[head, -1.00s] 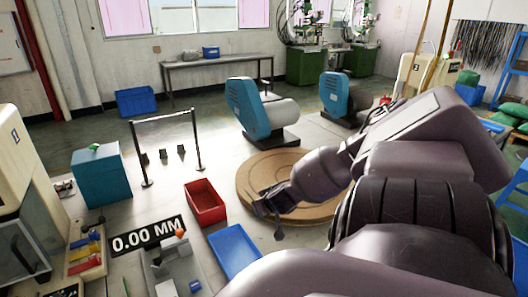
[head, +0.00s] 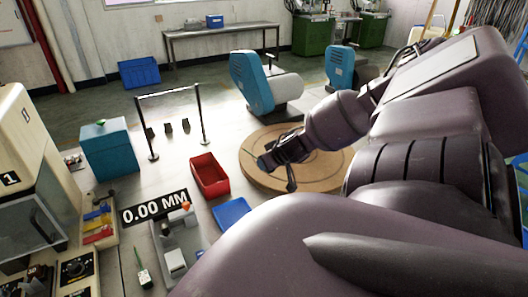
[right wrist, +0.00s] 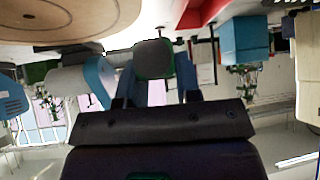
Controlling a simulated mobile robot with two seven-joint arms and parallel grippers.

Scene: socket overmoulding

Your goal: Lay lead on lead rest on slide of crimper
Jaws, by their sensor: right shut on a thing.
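My right gripper (head: 277,165) is in front of the round wooden board in the head view. In the right wrist view its two fingers (right wrist: 153,88) are closed on a dark grey, rounded piece (right wrist: 153,58) with a little green at its edge. I take this to be the lead; most of it is hidden. A thin green line (head: 247,151) shows near the gripper in the head view. A cream machine marked 1 (head: 25,150) stands at the left edge; I cannot tell whether it is the crimper, and I cannot make out a lead rest. My left gripper is not in view.
A red tray (head: 210,188) and a blue tray (head: 232,208) lie left of the round board (head: 325,165). A grey fixture (head: 176,262) stands by the 0.00 MM display (head: 155,208). A black-posted frame (head: 204,115) stands behind. My right arm hides the lower right.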

